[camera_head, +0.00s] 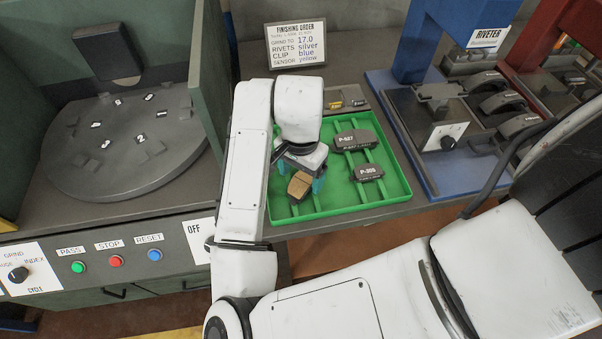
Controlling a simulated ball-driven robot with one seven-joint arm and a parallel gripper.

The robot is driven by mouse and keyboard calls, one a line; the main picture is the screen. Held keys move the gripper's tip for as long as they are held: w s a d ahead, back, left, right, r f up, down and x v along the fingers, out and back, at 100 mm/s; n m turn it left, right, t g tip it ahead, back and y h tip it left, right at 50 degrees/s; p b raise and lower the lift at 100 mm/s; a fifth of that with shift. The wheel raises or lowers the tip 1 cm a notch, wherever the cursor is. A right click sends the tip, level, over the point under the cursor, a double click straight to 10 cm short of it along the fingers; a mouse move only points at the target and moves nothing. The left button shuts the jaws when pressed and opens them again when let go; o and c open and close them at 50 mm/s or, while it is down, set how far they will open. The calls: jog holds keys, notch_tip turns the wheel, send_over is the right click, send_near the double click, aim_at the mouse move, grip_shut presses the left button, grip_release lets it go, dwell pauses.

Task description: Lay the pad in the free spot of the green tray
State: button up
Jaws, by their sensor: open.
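The green tray (345,208) lies on the bench in the middle of the view, with raised ribs inside. Two dark labelled pads sit in it: P-627 (356,140) at the back and P-305 (368,173) in front of it. A brown pad (299,186) is at the tray's left side, below my gripper (304,181). My gripper points down with its teal fingers apart, one on each side of the brown pad. I cannot tell whether the fingers touch it or whether it rests fully on the tray. My arm hides the tray's left back part.
A finishing order sign (296,44) stands behind the tray. A blue riveter (430,115) stands to the right. A grey round table (122,140) with a green side panel (207,75) is at the left. Buttons line the front panel below it.

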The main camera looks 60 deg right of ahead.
aim_at(301, 180)
notch_tip(301, 180, up, 11)
jog(key=p, duration=0.1)
jog(key=shift+r+p, duration=0.15)
jog(key=shift+p, duration=0.2)
dwell(0.6)
